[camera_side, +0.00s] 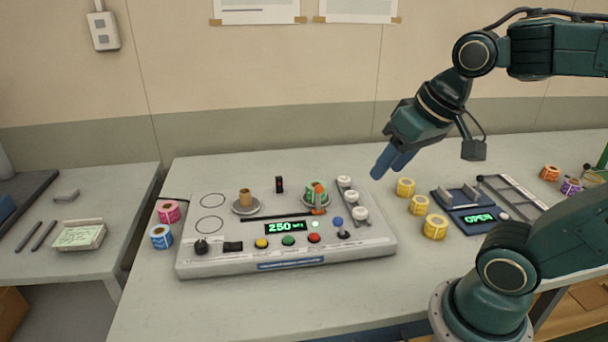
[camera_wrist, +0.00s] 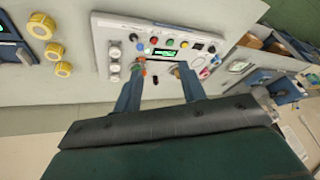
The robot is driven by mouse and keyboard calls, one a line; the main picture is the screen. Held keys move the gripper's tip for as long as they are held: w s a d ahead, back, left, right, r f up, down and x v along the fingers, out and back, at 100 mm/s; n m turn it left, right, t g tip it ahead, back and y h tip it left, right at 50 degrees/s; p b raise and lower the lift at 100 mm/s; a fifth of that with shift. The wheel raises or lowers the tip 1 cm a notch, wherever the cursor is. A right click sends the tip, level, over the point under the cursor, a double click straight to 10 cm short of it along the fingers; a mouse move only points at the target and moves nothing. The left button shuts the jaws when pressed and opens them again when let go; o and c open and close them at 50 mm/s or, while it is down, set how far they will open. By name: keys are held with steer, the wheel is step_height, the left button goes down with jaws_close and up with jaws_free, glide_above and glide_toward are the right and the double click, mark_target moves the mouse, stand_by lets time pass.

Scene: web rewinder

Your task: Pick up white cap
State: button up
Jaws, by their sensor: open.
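Several white caps sit in a row on a dark strip at the right end of the rewinder panel: a far one (camera_side: 345,181), a middle one (camera_side: 351,196) and a near one (camera_side: 361,213). In the wrist view the caps (camera_wrist: 114,51) line up left of my fingers. I cannot tell which one the task means. My gripper (camera_side: 387,172) is open and empty, above and to the right of the caps, pointing down and left. In the wrist view its two blue fingers (camera_wrist: 160,70) are spread apart with nothing between them.
The rewinder (camera_side: 340,255) carries a brown core (camera_side: 245,197), a green roll (camera_side: 314,192), an orange piece, buttons and a blue-knobbed lever (camera_side: 338,222). Yellow rolls (camera_side: 419,204) stand to its right, beside a blue device reading OPEN (camera_side: 478,217). Pink and blue rolls stand left.

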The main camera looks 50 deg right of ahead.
steer(key=w+d+f+m+g, duration=0.1)
steer(key=w+d+m, duration=0.4)
steer(key=w+m, duration=0.25)
steer(key=m+y, duration=0.2)
steer(key=m, duration=1.7)
glide_toward(351, 194)
steer(key=shift+w+f+n+g, duration=0.15)
steer(key=shift+w+f, duration=0.25)
steer(key=shift+f, duration=0.35)
steer(key=shift+w+f+n+g, duration=0.15)
steer(key=shift+w+f, duration=0.25)
steer(key=shift+f, duration=0.4)
steer(key=shift+a+y, duration=0.1)
steer(key=shift+y, duration=0.2)
steer(key=shift+x, duration=2.5)
steer(key=c, duration=0.6)
